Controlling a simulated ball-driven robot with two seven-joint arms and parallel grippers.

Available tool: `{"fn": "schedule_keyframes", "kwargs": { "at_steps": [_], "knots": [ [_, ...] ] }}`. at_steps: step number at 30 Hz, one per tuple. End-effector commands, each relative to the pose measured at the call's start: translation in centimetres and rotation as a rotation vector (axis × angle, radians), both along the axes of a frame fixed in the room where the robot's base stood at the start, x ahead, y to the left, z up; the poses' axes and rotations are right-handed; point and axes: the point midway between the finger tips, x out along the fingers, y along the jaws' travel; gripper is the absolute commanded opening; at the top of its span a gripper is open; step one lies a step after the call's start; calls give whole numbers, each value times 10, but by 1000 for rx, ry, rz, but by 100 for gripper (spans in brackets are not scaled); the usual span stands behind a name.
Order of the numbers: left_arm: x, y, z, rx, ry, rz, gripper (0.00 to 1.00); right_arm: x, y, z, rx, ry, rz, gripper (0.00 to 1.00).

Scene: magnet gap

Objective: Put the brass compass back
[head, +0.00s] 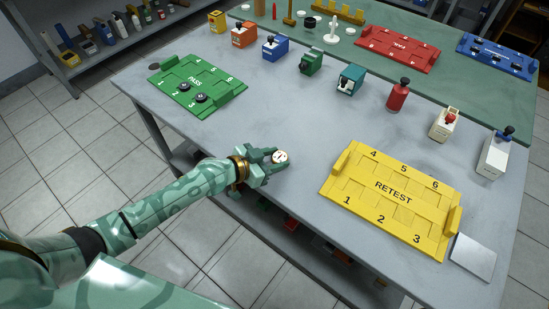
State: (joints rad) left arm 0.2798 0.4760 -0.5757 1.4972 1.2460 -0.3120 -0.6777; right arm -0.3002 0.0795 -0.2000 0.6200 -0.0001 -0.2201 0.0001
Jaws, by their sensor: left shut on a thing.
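My left gripper (277,160) is shut on a small round compass (281,157) with a white face. It holds the compass over the front part of the grey table, left of the yellow tray. The compass's rim is mostly hidden or too small to tell its metal, and I cannot tell if it touches the table. The yellow RETEST tray (394,192), with places numbered 1 to 6, looks empty. The green PASS tray (197,83) at the left holds two dark round pieces (200,97) in its front places. My right gripper is out of view.
A row of small coloured devices, including a blue one (275,48) and a red one (398,95), stands along the back. A pale square plate (473,257) lies right of the yellow tray. A red tray (397,48) is on the green bench behind. The table's middle is clear.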

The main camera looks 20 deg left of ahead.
Motion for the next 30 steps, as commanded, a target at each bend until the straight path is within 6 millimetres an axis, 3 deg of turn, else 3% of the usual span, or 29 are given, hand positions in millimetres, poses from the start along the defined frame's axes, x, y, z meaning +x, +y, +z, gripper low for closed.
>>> {"fn": "schedule_keyframes", "kwargs": {
  "at_steps": [3,4,6,21,25,30],
  "knots": [
    [0,0,-6,1,0,0,17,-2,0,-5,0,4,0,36],
    [0,0,-5,1,0,0,46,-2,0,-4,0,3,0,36],
    [0,0,-4,1,-1,0,62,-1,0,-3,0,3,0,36],
    [0,0,-3,-1,2,2,62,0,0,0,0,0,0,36],
    [-18,14,7,4,-1,-1,62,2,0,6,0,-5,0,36],
    [-50,46,24,6,1,-3,62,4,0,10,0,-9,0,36]
  ]
}}
